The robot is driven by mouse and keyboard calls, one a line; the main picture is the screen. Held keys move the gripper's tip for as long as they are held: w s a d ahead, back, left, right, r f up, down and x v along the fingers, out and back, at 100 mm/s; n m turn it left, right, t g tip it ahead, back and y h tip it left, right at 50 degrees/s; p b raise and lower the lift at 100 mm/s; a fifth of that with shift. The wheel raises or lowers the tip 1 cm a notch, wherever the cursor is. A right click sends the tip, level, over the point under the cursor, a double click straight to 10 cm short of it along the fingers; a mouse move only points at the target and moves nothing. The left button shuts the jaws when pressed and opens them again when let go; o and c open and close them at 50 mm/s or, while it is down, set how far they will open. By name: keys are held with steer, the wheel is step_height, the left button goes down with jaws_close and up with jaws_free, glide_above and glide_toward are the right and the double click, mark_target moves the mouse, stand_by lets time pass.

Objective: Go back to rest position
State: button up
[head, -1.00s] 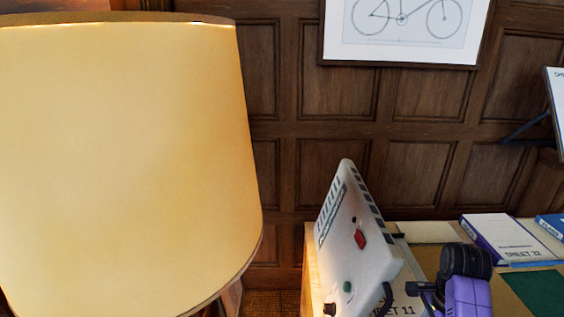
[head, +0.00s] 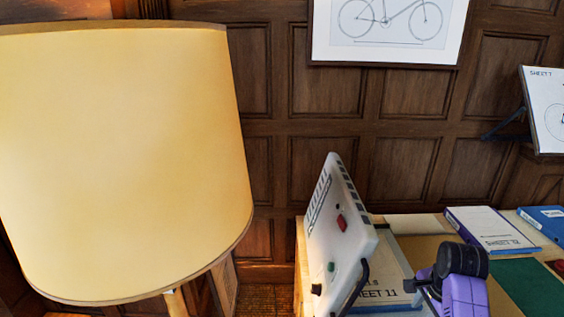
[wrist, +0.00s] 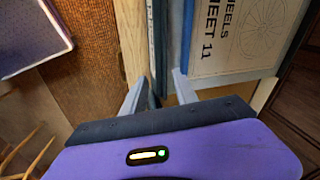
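My gripper (wrist: 160,80) shows in the wrist view with its two fingers apart, over the edge of the table. Narrow dark upright strips pass between and beyond the fingertips. I cannot tell if the fingers touch them. In the head view my purple and black arm (head: 464,285) is at the lower right, with the fingertips hard to make out. A white tilted panel (head: 335,240) with red, green and black parts stands just left of it. A sheet marked 11 (head: 385,280) lies behind the panel, and shows right of the fingers in the wrist view (wrist: 240,35).
A large lampshade (head: 120,160) fills the left of the head view. A purple-edged box (head: 490,230) and a blue box (head: 545,220) lie at the table's back right, near a green mat (head: 530,287). A tilted board (head: 545,110) stands at the far right. Panelled wall lies behind.

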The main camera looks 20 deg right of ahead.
steer(key=w+d+r+n+t+h, duration=0.1)
steer(key=w+r+n+t+h, duration=0.15)
steer(key=w+n+t, duration=0.2)
steer(key=s+a+r+n+t+b, duration=0.2)
steer(key=s+a+n+t+b, duration=0.2)
steer(key=s+a+n+t, duration=1)
steer(key=s+a+g+y+b, duration=0.1)
steer(key=s+a+g+y, duration=0.1)
steer(key=s+a, duration=0.5)
steer(key=s+a+g+y+b, duration=0.2)
steer(key=s+a, duration=0.6)
steer(key=s, duration=0.8)
steer(key=shift+s+f+g, duration=0.35)
steer(key=shift+f+g, duration=0.05)
steer(key=shift+g, duration=0.75)
steer(key=shift+c, duration=0.2)
